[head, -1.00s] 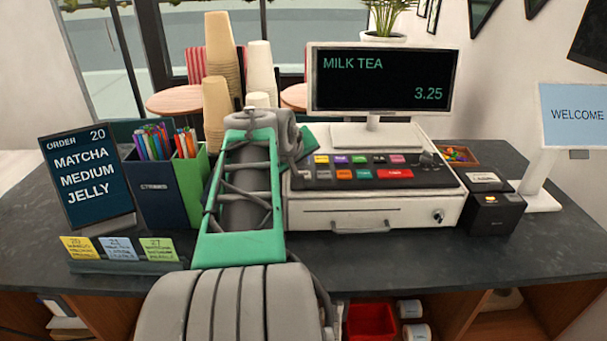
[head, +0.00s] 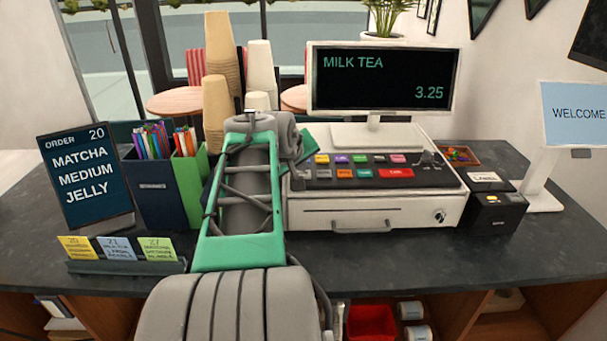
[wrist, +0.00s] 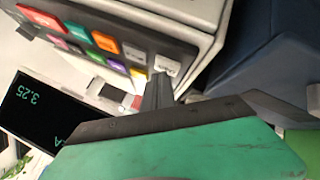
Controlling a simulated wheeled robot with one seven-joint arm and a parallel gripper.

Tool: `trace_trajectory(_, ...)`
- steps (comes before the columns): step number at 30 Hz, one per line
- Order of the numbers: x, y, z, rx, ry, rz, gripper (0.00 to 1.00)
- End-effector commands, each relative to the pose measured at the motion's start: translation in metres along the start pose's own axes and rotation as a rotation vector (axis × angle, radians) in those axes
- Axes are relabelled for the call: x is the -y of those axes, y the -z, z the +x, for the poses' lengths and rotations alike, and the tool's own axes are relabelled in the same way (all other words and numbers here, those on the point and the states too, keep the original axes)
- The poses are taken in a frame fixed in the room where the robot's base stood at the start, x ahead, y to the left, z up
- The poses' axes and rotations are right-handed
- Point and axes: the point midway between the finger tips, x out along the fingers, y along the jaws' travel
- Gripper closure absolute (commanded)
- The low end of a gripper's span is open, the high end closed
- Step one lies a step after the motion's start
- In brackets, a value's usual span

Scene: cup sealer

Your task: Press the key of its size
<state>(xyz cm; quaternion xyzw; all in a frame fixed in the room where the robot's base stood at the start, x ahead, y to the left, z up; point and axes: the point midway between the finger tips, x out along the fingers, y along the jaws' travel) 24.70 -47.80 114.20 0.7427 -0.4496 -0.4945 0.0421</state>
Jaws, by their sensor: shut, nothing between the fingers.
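The register (head: 385,212) has a dark keypad with coloured keys; its left end is partly behind my arm in the head view. In the wrist view my gripper (wrist: 158,88) is shut and empty, its fingertips close by a pale key (wrist: 166,66) at the keypad's end. I cannot tell whether they touch it. A second pale key (wrist: 135,54) is beside it, with an orange key (wrist: 105,41) farther along. Key labels are too small to read surely. The order sign (head: 82,175) reads order 20, matcha, medium, jelly. The display (head: 380,80) reads MILK TEA 3.25.
Cup stacks (head: 218,100) stand behind my arm. A dark and green straw holder (head: 160,195) is at left, with a card rack (head: 120,266) in front. A label printer (head: 494,210) is right of the register. The front right counter is clear.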

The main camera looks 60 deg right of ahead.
Motion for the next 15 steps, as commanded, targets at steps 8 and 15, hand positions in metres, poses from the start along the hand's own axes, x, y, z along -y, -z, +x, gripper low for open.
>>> trace_trajectory(8,0.0022,-0.0021,0.0029,0.000,0.000,0.000,1.00)
trace_trajectory(15,0.0039,-0.0037,0.0051,0.000,0.001,0.000,1.00)
